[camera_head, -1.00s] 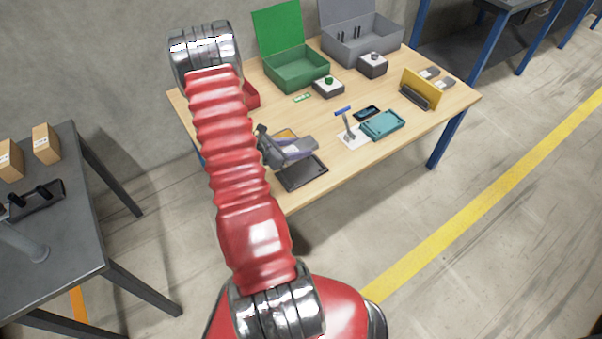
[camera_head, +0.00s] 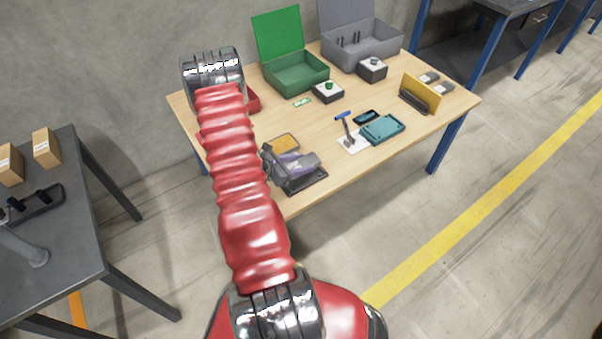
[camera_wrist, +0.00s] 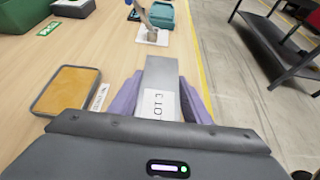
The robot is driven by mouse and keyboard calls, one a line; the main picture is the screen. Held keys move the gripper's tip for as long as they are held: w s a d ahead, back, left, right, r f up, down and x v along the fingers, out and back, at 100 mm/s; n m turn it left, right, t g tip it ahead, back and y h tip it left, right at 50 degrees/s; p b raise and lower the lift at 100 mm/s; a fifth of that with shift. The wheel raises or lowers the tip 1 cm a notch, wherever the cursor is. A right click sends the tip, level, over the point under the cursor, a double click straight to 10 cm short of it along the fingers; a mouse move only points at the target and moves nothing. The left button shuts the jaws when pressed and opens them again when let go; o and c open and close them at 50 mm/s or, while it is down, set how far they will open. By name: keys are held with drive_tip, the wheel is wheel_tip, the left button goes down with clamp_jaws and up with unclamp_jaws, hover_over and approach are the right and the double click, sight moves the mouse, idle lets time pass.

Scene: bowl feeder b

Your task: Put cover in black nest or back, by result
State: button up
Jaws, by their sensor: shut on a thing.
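My gripper (camera_head: 290,163) is over the front left part of the wooden table. In the wrist view its two purple fingers (camera_wrist: 161,98) are shut on a grey, flat-topped cover (camera_wrist: 160,74) with a white label reading "LOT". The black nest (camera_head: 308,184), a dark flat tray at the table's front edge, lies under the gripper in the head view and is mostly hidden. I cannot tell whether the cover touches it. A dark-rimmed tray with an ochre pad (camera_head: 285,143) lies just behind; it also shows left of the gripper in the wrist view (camera_wrist: 68,90).
A blue-handled tool (camera_head: 345,127) stands on a white plate, beside a teal box (camera_head: 382,129). Green (camera_head: 296,72) and grey (camera_head: 362,45) open boxes stand at the back, with two small button boxes in front. A yellow upright holder (camera_head: 420,93) is at the right.

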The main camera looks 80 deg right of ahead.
drive_tip(key=shift+f, duration=0.2)
drive_tip(key=shift+f, duration=2)
drive_tip(key=o, duration=1.4)
drive_tip(key=shift+f, duration=0.1)
drive_tip(key=v, duration=1.2)
